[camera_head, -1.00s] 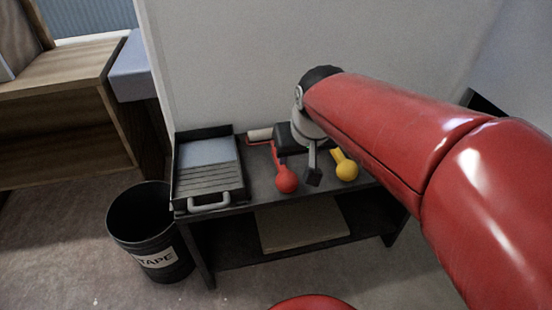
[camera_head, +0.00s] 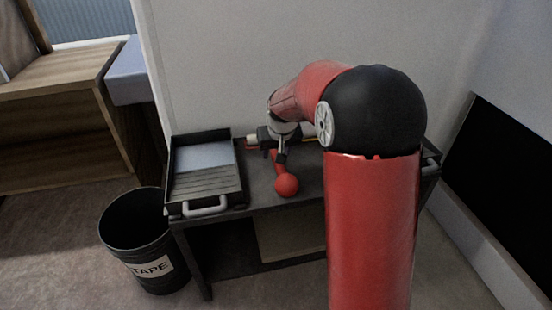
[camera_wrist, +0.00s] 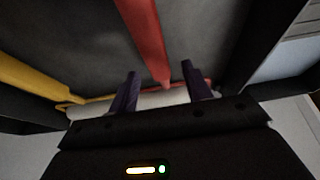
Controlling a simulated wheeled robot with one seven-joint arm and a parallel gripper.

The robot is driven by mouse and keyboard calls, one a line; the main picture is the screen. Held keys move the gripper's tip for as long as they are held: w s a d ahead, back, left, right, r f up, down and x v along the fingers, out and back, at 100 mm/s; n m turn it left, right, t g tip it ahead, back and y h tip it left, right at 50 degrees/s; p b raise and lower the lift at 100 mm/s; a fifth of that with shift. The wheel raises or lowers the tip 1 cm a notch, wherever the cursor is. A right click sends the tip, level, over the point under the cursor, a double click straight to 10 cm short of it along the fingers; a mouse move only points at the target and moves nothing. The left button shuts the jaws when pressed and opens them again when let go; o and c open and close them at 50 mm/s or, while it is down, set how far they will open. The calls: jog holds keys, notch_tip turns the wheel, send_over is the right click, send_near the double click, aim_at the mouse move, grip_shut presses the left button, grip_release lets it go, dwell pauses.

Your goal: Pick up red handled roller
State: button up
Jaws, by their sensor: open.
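The red handled roller (camera_head: 286,185) lies on the dark cart top, its round handle end towards the front edge. Its pale roller sleeve (camera_head: 252,141) shows at the back near the wall. My gripper (camera_head: 281,156) is over its rear part and hides some of it. In the wrist view, my gripper (camera_wrist: 162,84) is open, its two dark fingers on either side of the red handle (camera_wrist: 148,35)'s narrow end. The white sleeve (camera_wrist: 163,100) lies partly behind the fingers and gripper body. I cannot tell whether the fingers touch it.
A yellow handled roller (camera_wrist: 32,78) lies left of the red one in the wrist view; my arm mostly hides it in the head view. A paint tray (camera_head: 205,185) stands on the cart's left side. A black tape bin (camera_head: 140,245) stands on the floor. A wall is close behind.

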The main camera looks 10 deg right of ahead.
jog(key=shift+x, duration=1.45)
jog(key=c, duration=1.1)
jog(key=shift+r, duration=0.1)
grip_shut()
